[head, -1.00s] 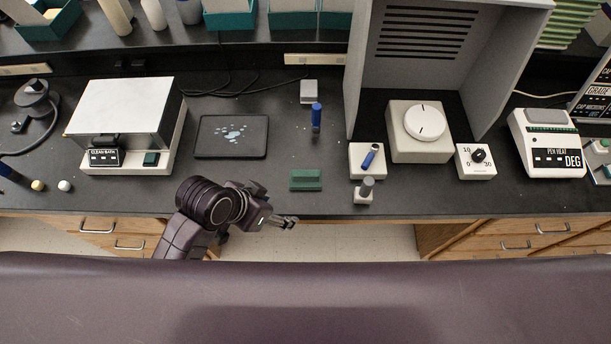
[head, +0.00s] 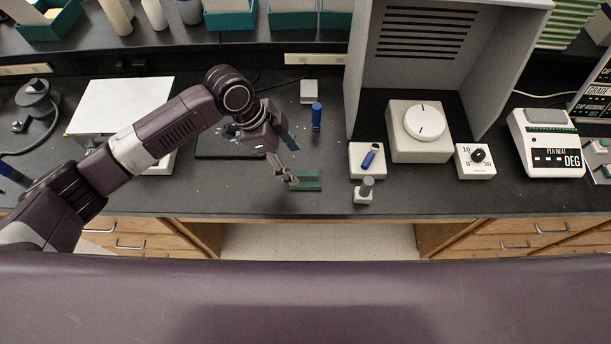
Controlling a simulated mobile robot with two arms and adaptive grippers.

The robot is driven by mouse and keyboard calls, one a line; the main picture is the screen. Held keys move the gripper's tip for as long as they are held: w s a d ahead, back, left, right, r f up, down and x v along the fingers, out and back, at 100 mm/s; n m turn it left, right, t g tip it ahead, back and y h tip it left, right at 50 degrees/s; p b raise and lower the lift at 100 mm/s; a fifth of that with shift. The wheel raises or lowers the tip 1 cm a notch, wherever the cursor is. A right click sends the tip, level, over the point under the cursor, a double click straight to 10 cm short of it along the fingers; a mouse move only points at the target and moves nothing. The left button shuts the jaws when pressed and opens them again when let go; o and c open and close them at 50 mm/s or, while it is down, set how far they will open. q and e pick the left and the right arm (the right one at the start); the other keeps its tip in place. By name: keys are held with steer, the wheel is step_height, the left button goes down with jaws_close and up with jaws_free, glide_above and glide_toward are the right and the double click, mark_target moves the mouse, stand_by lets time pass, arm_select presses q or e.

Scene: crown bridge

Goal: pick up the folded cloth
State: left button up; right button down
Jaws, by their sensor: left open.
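A small dark green folded piece (head: 310,180), which I take to be the folded cloth, lies near the front edge of the black bench. My left gripper (head: 289,180) is open, with its fingertips pointing down at the left end of the green piece and hiding part of it. I cannot tell whether the fingers touch it. My right gripper is not in view.
A blue upright cylinder (head: 316,115) stands behind the green piece. To the right are a white block with a blue piece (head: 371,157) and a grey-topped knob (head: 365,188). My left arm covers part of the white-topped bath (head: 115,103) and the dark mat (head: 213,143).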

mark_target(305, 173)
arm_select(q)
steer(key=p+x, duration=0.1)
steer(key=x, duration=0.2)
steer(key=p+x, duration=0.1)
steer(key=x, duration=0.2)
steer(key=shift+d, duration=0.45)
steer(key=shift+d+f, duration=0.2)
steer(key=shift+f, duration=0.35)
steer(key=c, duration=1.2)
steer(key=shift+c, duration=0.2)
steer(key=shift+r, duration=0.15)
step_height(305, 173, up, 20)
steer(key=b, duration=0.2)
steer(key=shift+b, duration=0.35)
